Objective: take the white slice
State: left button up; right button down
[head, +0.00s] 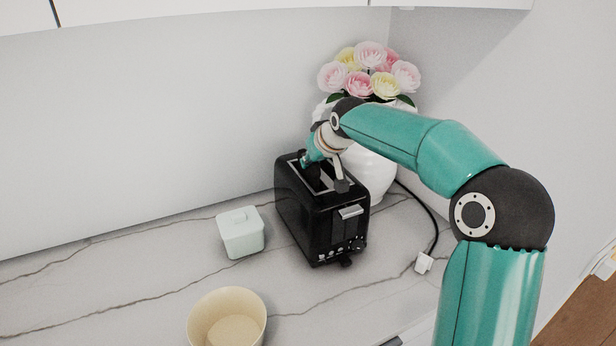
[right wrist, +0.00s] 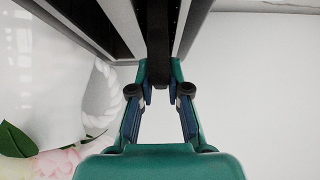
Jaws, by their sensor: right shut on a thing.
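A black toaster (head: 318,215) stands on the marble counter, its slots facing up. My right gripper (head: 324,176) reaches down to the toaster's top from behind. In the right wrist view, my right gripper (right wrist: 160,97) is closed with its fingertips on a narrow dark strip (right wrist: 158,42) that runs between the pale slot edges. I cannot tell whether this strip is part of the toaster or a slice. I see no clearly white slice; the gripper hides part of the slots. My left gripper is not in view.
A pale green lidded box (head: 240,238) stands left of the toaster, with a cream bowl (head: 228,318) in front. A white vase (head: 372,172) with flowers (head: 368,72) stands close behind. A cord with a white plug (head: 423,263) lies at the right. The counter's left is clear.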

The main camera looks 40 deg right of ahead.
notch_tip(320, 180, up, 9)
jog(key=p, duration=0.7)
jog(key=shift+r, duration=1.25)
